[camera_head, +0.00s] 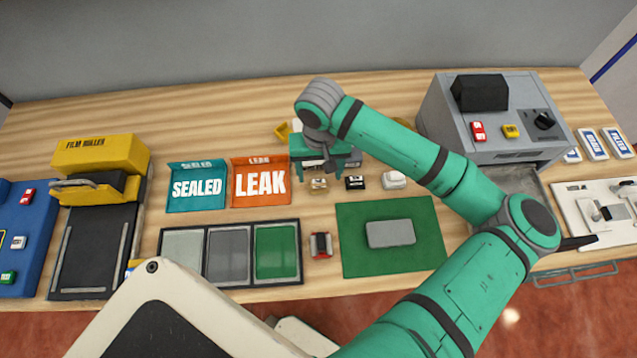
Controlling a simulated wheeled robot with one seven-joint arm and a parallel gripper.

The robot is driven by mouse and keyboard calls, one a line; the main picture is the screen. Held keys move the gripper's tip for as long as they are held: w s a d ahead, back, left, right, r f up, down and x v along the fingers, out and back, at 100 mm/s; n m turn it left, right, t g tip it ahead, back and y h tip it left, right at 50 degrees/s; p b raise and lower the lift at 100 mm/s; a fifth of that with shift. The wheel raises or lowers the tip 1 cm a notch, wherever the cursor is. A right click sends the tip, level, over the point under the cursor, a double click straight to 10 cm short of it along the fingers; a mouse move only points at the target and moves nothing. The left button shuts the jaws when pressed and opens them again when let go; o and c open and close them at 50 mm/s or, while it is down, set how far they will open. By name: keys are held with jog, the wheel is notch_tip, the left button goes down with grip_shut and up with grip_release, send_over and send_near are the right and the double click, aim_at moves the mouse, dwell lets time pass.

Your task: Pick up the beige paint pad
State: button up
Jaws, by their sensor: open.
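The beige paint pad (318,185) is a small block on the wooden table, just right of the orange LEAK tray. My gripper (323,172) is open, pointing down over the area right behind the pad. Its fingers appear spread to either side of the pad's far end. I cannot tell the height of the fingers above the table or whether they touch anything. Part of the area behind the pad is hidden by my gripper and wrist.
A black pad (355,183) and a white pad (393,180) stand close on the right. The SEALED tray (197,206) and LEAK tray (287,190) lie left. A green mat (352,258) with a grey block (390,233) and a red-black item (321,245) lie nearer. A grey machine (440,115) stands right.

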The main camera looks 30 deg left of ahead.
aim_at(318, 181)
jog(key=shift+s+a+f, duration=0.1)
jog(key=shift+f, duration=2.55)
jog(key=c, duration=1.1)
